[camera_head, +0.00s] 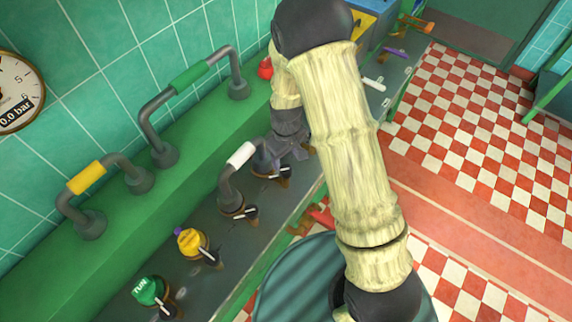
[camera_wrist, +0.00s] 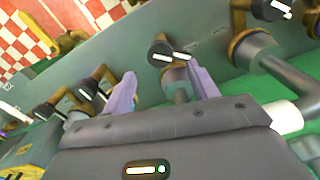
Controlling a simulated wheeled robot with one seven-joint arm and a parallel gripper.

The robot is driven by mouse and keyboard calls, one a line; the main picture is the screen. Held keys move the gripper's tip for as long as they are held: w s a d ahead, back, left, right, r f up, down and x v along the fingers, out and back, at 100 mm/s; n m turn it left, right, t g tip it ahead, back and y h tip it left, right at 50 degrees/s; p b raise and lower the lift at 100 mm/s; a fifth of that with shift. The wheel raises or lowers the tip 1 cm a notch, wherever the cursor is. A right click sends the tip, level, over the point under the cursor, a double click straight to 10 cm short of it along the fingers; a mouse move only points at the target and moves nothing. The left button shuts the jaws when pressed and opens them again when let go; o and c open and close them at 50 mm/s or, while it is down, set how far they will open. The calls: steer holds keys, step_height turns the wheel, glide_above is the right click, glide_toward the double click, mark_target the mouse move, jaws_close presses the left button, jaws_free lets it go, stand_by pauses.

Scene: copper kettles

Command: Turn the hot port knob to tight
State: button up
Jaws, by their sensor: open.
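My gripper (camera_head: 291,148) is open over the valve panel. In the wrist view its two purple fingers (camera_wrist: 162,88) point at a black knob (camera_wrist: 162,51) with a white pointer bar. The knob lies just beyond the fingertips and is not held. Its pointer runs roughly sideways there, slightly down to the right. What seems the same knob (camera_head: 284,173) shows just below the gripper in the head view, beside one end of the white-sleeved pipe (camera_head: 240,155). I see no readable "hot" label, so I cannot tell which knob is the hot port's.
Nearer knobs sit along the panel (camera_head: 225,243), one by a yellow cap (camera_head: 191,241) and one by a green TUN cap (camera_head: 146,290). A red cap (camera_head: 265,69) is behind my arm. A gauge (camera_head: 15,92) reads 0.0 bar. Bent pipes stand on the green ledge (camera_head: 115,222).

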mark_target(286, 168)
steer(key=shift+f+p, duration=0.5)
steer(key=shift+f, duration=2.55)
steer(key=c, duration=1)
steer(key=shift+m, duration=0.4)
steer(key=m+b, duration=0.1)
steer(key=m, duration=0.8)
steer(key=shift+b, duration=0.35)
